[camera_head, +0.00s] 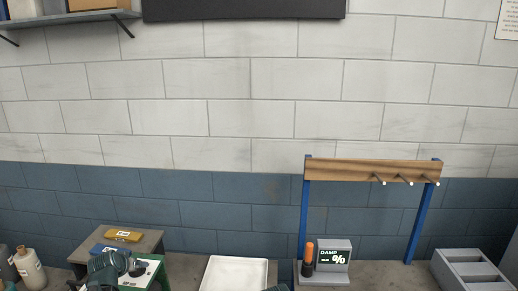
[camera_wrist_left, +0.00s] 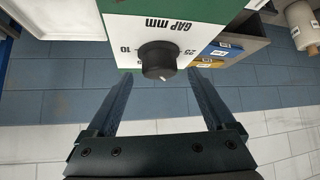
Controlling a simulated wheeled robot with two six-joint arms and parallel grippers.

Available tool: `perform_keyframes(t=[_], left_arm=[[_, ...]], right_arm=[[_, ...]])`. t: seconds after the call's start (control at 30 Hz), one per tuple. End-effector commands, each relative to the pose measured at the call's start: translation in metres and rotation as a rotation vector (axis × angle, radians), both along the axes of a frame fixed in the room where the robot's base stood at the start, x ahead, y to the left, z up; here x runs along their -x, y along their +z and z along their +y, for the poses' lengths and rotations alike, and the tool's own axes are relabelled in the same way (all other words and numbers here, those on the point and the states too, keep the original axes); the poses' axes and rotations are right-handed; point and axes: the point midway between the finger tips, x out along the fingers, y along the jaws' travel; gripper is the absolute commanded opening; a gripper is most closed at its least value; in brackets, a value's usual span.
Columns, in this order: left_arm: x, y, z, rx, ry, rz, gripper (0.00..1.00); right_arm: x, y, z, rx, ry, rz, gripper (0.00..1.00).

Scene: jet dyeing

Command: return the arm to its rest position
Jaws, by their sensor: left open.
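My left gripper (camera_head: 112,265) is at the lower left in the head view, in front of the green-framed gap gauge (camera_head: 155,272). In the left wrist view my left gripper (camera_wrist_left: 160,76) is open, its two fingers apart and nothing between them that I can see held. The gauge's black knob (camera_wrist_left: 158,60) shows just beyond and between the fingertips, on a white panel (camera_wrist_left: 132,30) marked "GAP mm". I cannot tell whether the fingers touch it. A dark piece at the bottom edge of the head view may be my right arm; its jaws cannot be made out.
A white tray (camera_head: 236,274), a "DAMP %" meter (camera_head: 334,257), a pegged rack (camera_head: 372,170) and a grey divided bin (camera_head: 470,270) lie rightward.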

Motion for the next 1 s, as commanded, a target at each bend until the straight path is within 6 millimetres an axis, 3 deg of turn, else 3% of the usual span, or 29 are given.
perform_keyframes(t=[0.03, 0.17, 0.27, 1.0], left_arm=[[-0.01, -0.014, 0.002, -0.001, -0.001, 0.0, 0.88], [-0.027, -0.031, 0.005, 0.0, -0.001, -0.001, 0.88], [-0.023, -0.023, 0.002, -0.002, 0.054, -0.002, 0.88], [-0.026, -0.023, 0.001, -0.003, 0.489, 0.002, 0.88]], right_arm=[[0.0, -0.014, 0.0, 0.0, 0.001, 0.0, 1.0], [0.0, -0.031, 0.0, 0.001, 0.005, 0.0, 1.0], [0.0, -0.023, 0.0, 0.001, 0.006, 0.0, 1.0], [0.0, -0.023, 0.0, 0.001, 0.005, 0.0, 1.0]])
